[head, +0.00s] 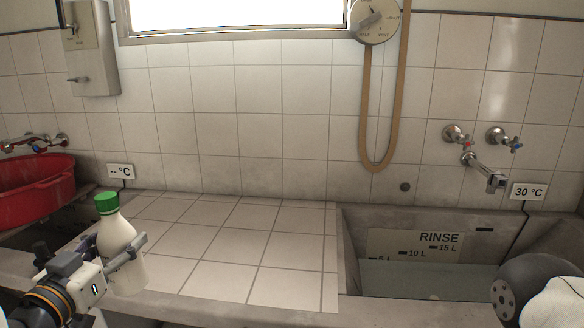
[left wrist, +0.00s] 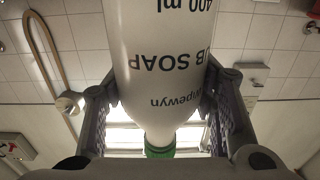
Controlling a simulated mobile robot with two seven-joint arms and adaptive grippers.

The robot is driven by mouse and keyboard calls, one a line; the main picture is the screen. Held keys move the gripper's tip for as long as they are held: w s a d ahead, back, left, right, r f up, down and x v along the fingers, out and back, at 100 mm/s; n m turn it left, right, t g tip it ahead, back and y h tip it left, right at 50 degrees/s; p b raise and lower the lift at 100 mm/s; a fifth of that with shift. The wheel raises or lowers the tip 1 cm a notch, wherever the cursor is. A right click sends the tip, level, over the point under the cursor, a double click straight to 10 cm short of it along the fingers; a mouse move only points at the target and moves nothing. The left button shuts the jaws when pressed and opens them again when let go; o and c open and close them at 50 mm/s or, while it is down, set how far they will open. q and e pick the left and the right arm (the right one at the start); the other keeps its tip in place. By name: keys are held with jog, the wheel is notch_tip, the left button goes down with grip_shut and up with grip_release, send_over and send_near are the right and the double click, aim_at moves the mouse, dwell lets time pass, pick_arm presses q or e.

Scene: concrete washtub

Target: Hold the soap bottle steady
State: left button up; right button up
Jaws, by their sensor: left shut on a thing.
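The soap bottle (head: 116,233) is white with a green cap and shows at the lower left of the head view, slightly tilted. My left gripper (head: 122,252) is shut around its body. In the left wrist view the bottle (left wrist: 165,60) sits between the two dark fingers, with its printed label upside down and its green cap toward the bottom of the picture. The fingers hide parts of its sides. In the head view the bottle overlaps the front edge of the tiled counter. Part of my right arm shows at the lower right, but its gripper is not in view.
The tiled counter (head: 245,245) in the middle is clear. A rinse basin (head: 415,240) with level marks and water lies to the right, under a tap (head: 483,172). A red tub (head: 35,190) stands at the left. A brown hose (head: 367,110) hangs on the wall.

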pick_arm(q)
jog(key=s+d+f+m+g+h, duration=0.3)
jog(key=s+d+m+h, duration=0.2)
jog(key=s+d+h, duration=0.1)
jog(key=s+d+f+m+g+h, duration=0.4)
jog(key=s+d+m+h, duration=0.1)
jog(key=s+d+h, duration=0.2)
jog(key=s+d, duration=0.1)
jog(key=d, duration=0.1)
jog(key=shift+d+g+h, duration=0.3)
jog(key=shift+d, duration=0.1)
